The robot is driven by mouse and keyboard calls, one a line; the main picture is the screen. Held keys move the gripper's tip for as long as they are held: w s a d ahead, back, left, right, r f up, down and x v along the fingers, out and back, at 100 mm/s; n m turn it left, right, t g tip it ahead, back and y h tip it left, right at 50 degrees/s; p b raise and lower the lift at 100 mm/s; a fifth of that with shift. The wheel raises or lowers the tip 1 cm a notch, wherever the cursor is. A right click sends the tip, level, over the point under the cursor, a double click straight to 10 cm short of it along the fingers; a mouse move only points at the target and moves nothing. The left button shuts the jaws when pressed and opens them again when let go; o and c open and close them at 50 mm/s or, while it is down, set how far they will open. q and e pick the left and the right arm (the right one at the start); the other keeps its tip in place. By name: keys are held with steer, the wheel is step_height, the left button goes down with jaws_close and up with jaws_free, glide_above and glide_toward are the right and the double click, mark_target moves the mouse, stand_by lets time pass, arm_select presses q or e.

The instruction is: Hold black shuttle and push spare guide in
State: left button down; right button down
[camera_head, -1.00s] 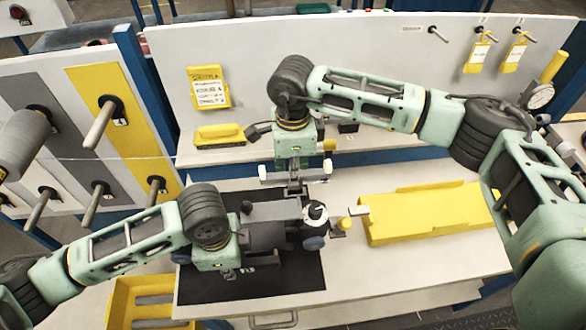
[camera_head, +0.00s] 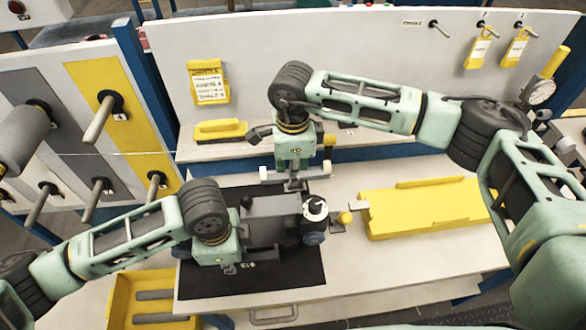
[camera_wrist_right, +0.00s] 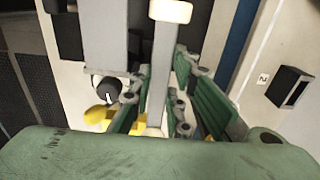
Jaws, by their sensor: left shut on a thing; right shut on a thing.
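The black shuttle (camera_head: 272,208), a dark grey block-shaped body, lies on a black mat on the workbench. My left gripper (camera_head: 240,238) is shut on the shuttle's left end; its fingertips are mostly hidden. My right gripper (camera_head: 294,180) is above the shuttle's far side, pointing down. In the right wrist view its green fingers (camera_wrist_right: 160,105) are closed on a light grey bar, which looks like the spare guide (camera_wrist_right: 161,65). The bar has a pale end block. How far the guide is seated cannot be told.
A yellow tray (camera_head: 420,210) stands on the bench to the right. A yellow bin (camera_head: 122,298) with grey rods is at the lower left. Pegs (camera_head: 100,118) stick out of the left panel. The front right of the bench is clear.

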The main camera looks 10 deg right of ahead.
stand_by(0.3)
steer(key=shift+f, duration=1.4)
steer(key=c, duration=1.6)
jaws_free()
steer(key=shift+o, duration=0.2)
step_height(320, 180, up, 12)
